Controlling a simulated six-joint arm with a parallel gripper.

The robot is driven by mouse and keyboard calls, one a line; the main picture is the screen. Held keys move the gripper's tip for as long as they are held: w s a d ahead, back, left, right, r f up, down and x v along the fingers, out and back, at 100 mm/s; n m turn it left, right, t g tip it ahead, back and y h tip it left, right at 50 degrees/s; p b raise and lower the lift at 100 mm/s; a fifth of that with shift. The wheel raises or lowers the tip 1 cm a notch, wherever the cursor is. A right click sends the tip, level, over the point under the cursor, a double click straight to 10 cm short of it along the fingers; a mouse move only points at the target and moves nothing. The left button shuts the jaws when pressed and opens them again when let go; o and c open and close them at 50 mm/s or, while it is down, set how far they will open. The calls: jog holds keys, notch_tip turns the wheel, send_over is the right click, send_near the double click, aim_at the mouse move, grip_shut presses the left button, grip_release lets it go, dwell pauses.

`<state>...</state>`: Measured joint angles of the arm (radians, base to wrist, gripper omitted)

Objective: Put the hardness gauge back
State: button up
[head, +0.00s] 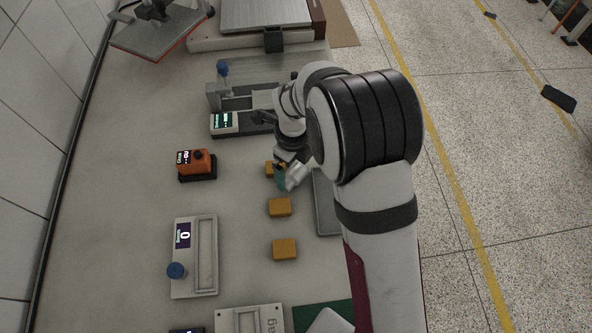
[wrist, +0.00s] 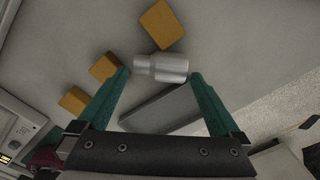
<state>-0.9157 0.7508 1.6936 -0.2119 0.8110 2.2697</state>
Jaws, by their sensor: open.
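A silver stepped cylinder (wrist: 161,67), which I take to be the hardness gauge, lies on its side. In the wrist view it appears between the teal fingertips of my gripper (wrist: 159,76), with a gap at each end. In the head view the cylinder (head: 297,174) shows just right of my gripper (head: 281,178), partly hidden by the arm. My gripper is open and low over the table; whether a fingertip touches the cylinder I cannot tell. A grey flat tray (wrist: 168,108) lies close by, and it also shows in the head view (head: 325,205).
Several tan blocks (head: 280,207) stand in a row beside the gripper. An orange device on a black base (head: 195,163) and a grey device with a blue knob (head: 205,260) stand to the left. A bench instrument (head: 225,123) is behind. Free table lies between them.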

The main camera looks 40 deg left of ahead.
notch_tip(320, 180, down, 3)
jog(key=shift+a+r, duration=0.1)
jog(key=c, duration=1.5)
jog(key=shift+o, duration=0.2)
jog(key=shift+r, duration=0.4)
jog(key=r, duration=0.2)
jog(key=d+r, duration=0.1)
jog(key=r, duration=0.1)
jog(key=shift+w, duration=0.25)
jog(key=w+d+r+n, duration=0.2)
jog(key=d+r+n, duration=0.4)
jog(key=d, duration=0.5)
jog(key=w+d+r+n, duration=0.3)
jog(key=d+r+n, duration=0.3)
jog(key=d+r, duration=0.3)
jog(key=w+d+r+n, duration=0.2)
jog(key=d+r+n, duration=0.4)
jog(key=d, duration=0.7)
notch_tip(320, 180, up, 2)
jog(key=shift+w+d, duration=0.15)
jog(key=shift+w, duration=0.2)
